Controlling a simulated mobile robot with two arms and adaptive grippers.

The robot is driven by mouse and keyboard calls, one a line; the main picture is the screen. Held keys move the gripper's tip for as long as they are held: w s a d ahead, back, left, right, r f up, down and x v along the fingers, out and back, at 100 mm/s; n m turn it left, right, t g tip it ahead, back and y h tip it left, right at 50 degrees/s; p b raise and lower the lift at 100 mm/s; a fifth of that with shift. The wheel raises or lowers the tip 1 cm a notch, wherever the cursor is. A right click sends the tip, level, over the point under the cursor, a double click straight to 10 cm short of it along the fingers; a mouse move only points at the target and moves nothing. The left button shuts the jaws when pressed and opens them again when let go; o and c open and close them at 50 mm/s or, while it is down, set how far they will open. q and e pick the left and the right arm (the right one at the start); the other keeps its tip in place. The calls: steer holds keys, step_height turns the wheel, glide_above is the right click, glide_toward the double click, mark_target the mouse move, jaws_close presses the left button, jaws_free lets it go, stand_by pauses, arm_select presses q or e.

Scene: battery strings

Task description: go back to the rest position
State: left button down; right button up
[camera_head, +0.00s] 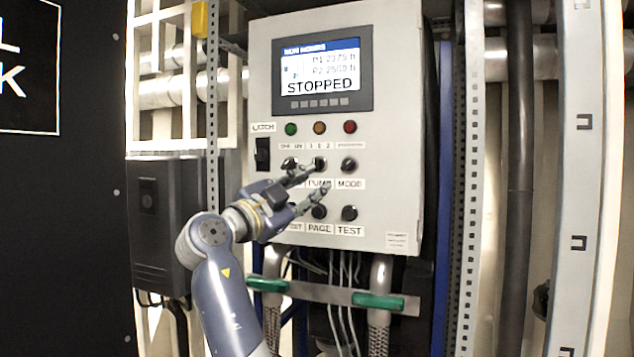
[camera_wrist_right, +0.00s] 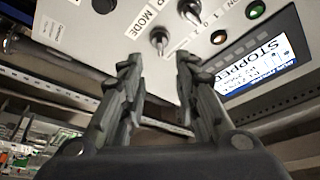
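My right gripper (camera_head: 321,178) is in front of the lower left part of a grey control panel (camera_head: 388,120), its fingers pointing right toward the PUMP and MODE knobs. In the wrist view its two fingers (camera_wrist_right: 160,62) are spread apart with nothing between them. A black knob (camera_wrist_right: 158,38) lies just beyond the fingertips, apart from them as far as I can tell. The panel's screen (camera_head: 322,75) reads STOPPED; it also shows in the wrist view (camera_wrist_right: 262,62). The gripper partly hides the left knobs and labels. My left gripper is not in view.
Green, amber and red lamps (camera_head: 319,128) sit under the screen. A dark box (camera_head: 160,215) hangs at the left, beside a black panel (camera_head: 60,230). Perforated metal posts (camera_head: 470,180) and pipes stand at the right.

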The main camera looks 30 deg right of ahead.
steer(key=shift+f, duration=0.1)
stand_by(0.4)
